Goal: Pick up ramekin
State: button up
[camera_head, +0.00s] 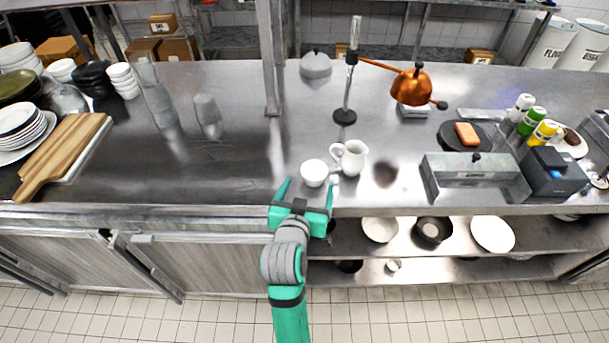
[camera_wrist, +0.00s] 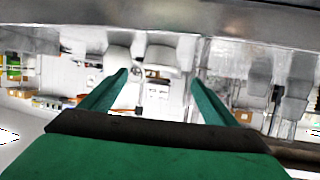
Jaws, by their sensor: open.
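The ramekin (camera_head: 314,173) is a small white round bowl. It stands upright on the steel counter near its front edge. My gripper (camera_head: 308,187) is open and empty at the counter's front edge. Its two teal fingers point toward the ramekin, which is just beyond them. In the wrist view the scene is upside down; the ramekin (camera_wrist: 160,56) seems to show as a pale shape between my fingertips (camera_wrist: 160,75). I cannot tell whether the fingertips reach its sides.
A white pitcher (camera_head: 353,158) stands close to the ramekin's right, its handle toward it. A black lamp stand (camera_head: 345,116) with a copper shade (camera_head: 411,88) is behind. A steel post (camera_head: 269,60) rises behind left. The counter (camera_head: 230,165) left of the ramekin is clear.

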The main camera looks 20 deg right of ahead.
aim_at(316, 166)
jog(key=x, duration=0.4)
jog(key=shift+w+d, duration=0.1)
jog(key=shift+w, duration=0.2)
jog(key=shift+f+x, duration=0.1)
jog(key=shift+x, duration=1.4)
jog(key=shift+f+x, duration=0.15)
jog(key=shift+x, duration=1.35)
jog(key=shift+s+r, duration=0.1)
jog(key=shift+s, duration=0.05)
jog(key=c, duration=1.2)
